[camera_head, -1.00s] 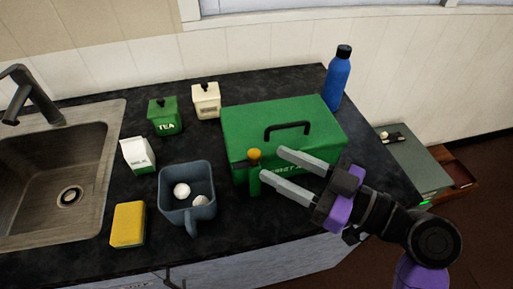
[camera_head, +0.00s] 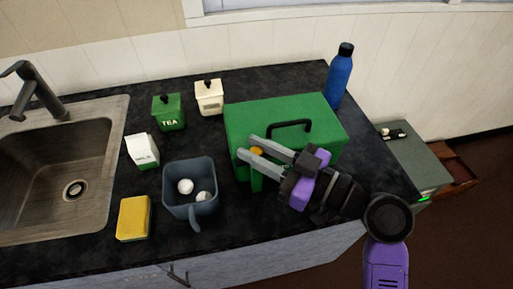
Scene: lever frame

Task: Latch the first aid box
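The green first aid box (camera_head: 250,115) stands on the dark counter, with its lid down and a black handle (camera_head: 290,124) on top. On its front left part is a latch lever (camera_head: 256,184) with a yellow-orange knob (camera_head: 257,152) at its upper end. My gripper (camera_head: 245,147) is open in front of the box. Its two grey fingers point left and lie around the knob in the picture, one above and one below it. Whether they touch the knob I cannot tell. My gripper hides much of the box's front and its lettering.
A blue-grey mug (camera_head: 178,207) with white balls stands left of the box, with a yellow sponge (camera_head: 134,218) beyond it. A milk carton (camera_head: 142,150), a green tea canister (camera_head: 169,112) and a cream canister (camera_head: 209,96) stand behind. A blue bottle (camera_head: 339,78) is at the back right.

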